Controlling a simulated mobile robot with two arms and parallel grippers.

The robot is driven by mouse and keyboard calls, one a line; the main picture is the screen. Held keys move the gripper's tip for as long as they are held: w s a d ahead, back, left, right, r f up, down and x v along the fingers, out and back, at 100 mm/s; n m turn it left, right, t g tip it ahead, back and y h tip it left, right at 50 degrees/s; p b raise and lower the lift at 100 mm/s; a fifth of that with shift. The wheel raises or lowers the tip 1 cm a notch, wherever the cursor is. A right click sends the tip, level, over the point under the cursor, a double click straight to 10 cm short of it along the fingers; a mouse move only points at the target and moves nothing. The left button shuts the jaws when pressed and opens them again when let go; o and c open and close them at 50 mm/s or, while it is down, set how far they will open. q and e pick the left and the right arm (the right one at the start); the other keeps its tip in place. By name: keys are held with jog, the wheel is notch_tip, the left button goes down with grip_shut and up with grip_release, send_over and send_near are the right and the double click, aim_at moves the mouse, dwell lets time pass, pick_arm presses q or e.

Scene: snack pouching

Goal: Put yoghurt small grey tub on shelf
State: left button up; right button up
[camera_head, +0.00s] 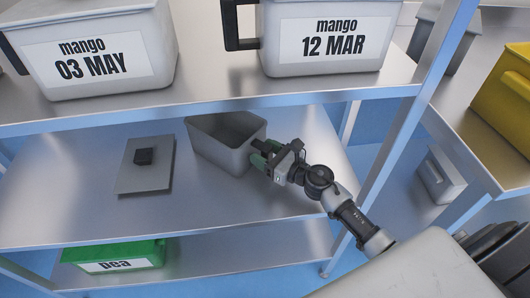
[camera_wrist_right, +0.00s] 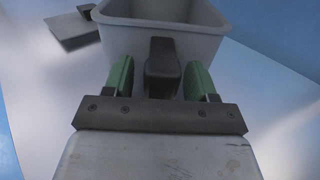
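The small grey tub (camera_head: 222,148) is open-topped and stands upright on the middle metal shelf (camera_head: 75,195). It looks empty, though its floor is partly hidden. No label shows on the sides in view. In the right wrist view the tub (camera_wrist_right: 125,40) is straight ahead, with its dark handle (camera_wrist_right: 162,68) towards me. My right gripper (camera_wrist_right: 159,66) is open, its two green fingers on either side of the handle, with a gap showing on both sides. In the head view my right gripper (camera_head: 264,152) is at the tub's right side. My left gripper is out of view.
A flat grey lid with a black knob (camera_head: 146,177) lies left of the tub. White mango tubs (camera_head: 100,85) (camera_head: 325,64) stand on the shelf above. A green pea tub (camera_head: 115,252) is below. A shelf post (camera_head: 400,150) rises at the right.

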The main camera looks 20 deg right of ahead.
jog(key=shift+r, duration=0.1)
jog(key=shift+r+p, duration=0.15)
jog(key=shift+p, duration=0.15)
jog(key=shift+s+d+f, duration=0.25)
jog(key=shift+s+d, duration=0.1)
jog(key=shift+s, duration=0.3)
jog(key=b+v, duration=0.1)
jog(key=v, duration=0.8)
jog(key=shift+s+d+r+b, duration=0.15)
jog(key=shift+s+b, duration=0.15)
jog(key=shift+b, duration=0.1)
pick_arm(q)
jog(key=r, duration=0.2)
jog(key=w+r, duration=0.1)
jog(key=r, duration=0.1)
pick_arm(e)
jog(key=shift+s+d, duration=0.25)
jog(key=shift+s, duration=0.15)
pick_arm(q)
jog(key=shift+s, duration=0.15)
pick_arm(e)
jog(key=shift+s, duration=0.1)
